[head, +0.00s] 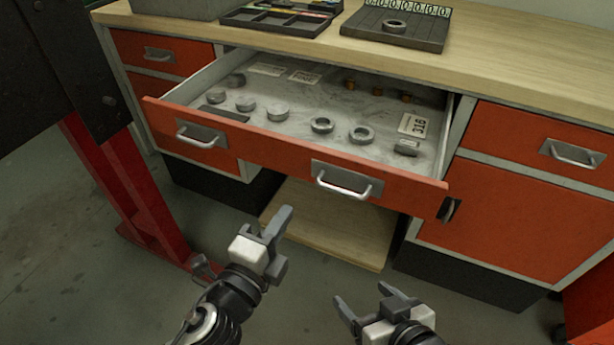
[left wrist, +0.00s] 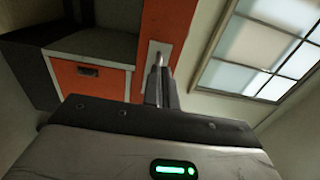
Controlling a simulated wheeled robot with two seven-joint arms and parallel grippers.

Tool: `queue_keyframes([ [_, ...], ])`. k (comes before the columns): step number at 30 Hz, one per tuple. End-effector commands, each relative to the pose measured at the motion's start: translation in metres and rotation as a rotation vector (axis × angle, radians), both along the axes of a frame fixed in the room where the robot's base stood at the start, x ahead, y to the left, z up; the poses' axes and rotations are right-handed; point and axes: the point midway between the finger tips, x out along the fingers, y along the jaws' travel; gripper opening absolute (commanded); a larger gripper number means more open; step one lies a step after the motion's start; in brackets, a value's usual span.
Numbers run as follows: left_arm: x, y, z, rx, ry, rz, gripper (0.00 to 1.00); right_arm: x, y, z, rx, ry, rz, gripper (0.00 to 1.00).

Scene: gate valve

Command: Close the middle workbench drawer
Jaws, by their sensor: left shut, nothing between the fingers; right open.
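The middle workbench drawer (head: 270,148) is pulled well out, with a wide orange front and two metal handles, a left one (head: 196,138) and a right one (head: 343,185). My left gripper (head: 283,217) is shut and empty, in front of and below the drawer front, left of the right handle. In the left wrist view its closed fingers (left wrist: 160,85) point toward an orange front (left wrist: 168,25) with a handle plate partly hidden behind them. I cannot tell whether they touch it. My right gripper (head: 372,303) is open and empty, lower and further right, apart from the drawer.
The drawer holds metal rings, discs, brass pieces and a "316" label (head: 413,125). Wooden benchtop (head: 500,60) carries a black tray (head: 282,16) and a dark board (head: 395,28). Orange cabinets flank the drawer. A low wooden shelf (head: 330,228) lies beneath. A red post (head: 110,180) stands left.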

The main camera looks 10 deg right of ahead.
Motion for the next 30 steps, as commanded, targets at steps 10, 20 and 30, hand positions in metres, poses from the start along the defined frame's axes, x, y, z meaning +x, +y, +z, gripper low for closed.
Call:
queue_keyframes([
  [10, 0.063, -0.039, 0.001, -0.004, 0.001, 0.0, 0.0, -0.002, -0.001, -0.004, -0.012, 0.014, 0.0, 0.73],
  [20, 0.087, -0.054, 0.0, -0.005, 0.004, 0.0, 0.0, 0.003, -0.001, -0.002, -0.011, 0.001, 0.001, 0.73],
  [30, 0.088, -0.054, 0.0, -0.005, 0.004, 0.001, 0.0, 0.003, -0.001, -0.001, -0.01, 0.001, 0.002, 0.73],
])
